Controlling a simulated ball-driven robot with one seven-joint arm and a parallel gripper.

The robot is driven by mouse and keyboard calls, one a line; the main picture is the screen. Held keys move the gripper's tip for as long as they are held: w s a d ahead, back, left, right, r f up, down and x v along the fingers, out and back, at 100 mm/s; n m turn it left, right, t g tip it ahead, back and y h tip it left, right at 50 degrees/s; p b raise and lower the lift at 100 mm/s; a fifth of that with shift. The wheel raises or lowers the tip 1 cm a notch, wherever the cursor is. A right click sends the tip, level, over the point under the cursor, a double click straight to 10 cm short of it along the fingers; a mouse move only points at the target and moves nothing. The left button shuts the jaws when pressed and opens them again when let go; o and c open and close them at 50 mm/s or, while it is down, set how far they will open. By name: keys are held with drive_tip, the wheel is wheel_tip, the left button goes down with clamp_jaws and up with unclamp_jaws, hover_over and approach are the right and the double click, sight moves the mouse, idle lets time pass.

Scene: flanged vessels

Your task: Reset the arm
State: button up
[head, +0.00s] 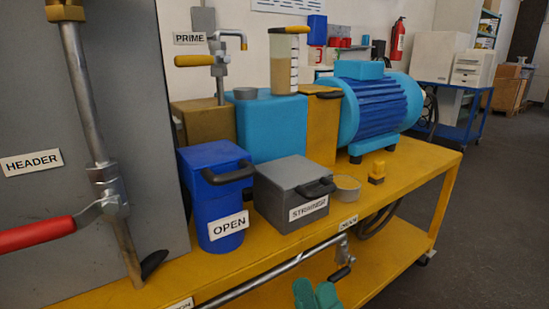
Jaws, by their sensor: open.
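I cannot make out my gripper or arm in the head view, so their pose is hidden from me. A blue lidded vessel labelled OPEN (217,205) stands upright on the yellow cart (405,190), its lid down under a black handle. A grey box labelled STRAINER (285,190), its lid also down, stands to its right. Two rounded green shapes (316,296) are cut off by the bottom edge; they look like gloves.
A red-handled valve (40,235) on a HEADER pipe reaches out at left. A blue motor (375,105) stands at the cart's back. A small yellow block (377,173) and a round tin (346,188) sit near the front. Grey floor (485,220) at right is clear.

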drive_tip(key=w+d+f+m+g+h, duration=0.45)
drive_tip(key=f+m+h, duration=0.3)
drive_tip(key=f, duration=0.25)
drive_tip(key=s+d+f+m+g+h, duration=0.2)
drive_tip(key=d+f+m+g+h, duration=0.4)
drive_tip(key=f, duration=0.7)
drive_tip(key=s+d+f+m+g, duration=0.3)
drive_tip(key=s+d+f+g, duration=0.15)
drive_tip(key=s, duration=0.45)
drive_tip(key=s+d+f+m+g, duration=0.3)
drive_tip(key=s+g, duration=0.2)
drive_tip(key=s, duration=0.3)
drive_tip(key=s+d+f+m+g, duration=0.3)
drive_tip(key=s+d+g, duration=0.1)
drive_tip(key=s, duration=0.5)
wheel_tip(320, 180, up, 35)
drive_tip(key=p, duration=3.5)
drive_tip(key=shift+w+a+h+p, duration=0.15)
drive_tip(key=shift+w+h+p, duration=0.15)
drive_tip(key=shift+w+h, duration=0.1)
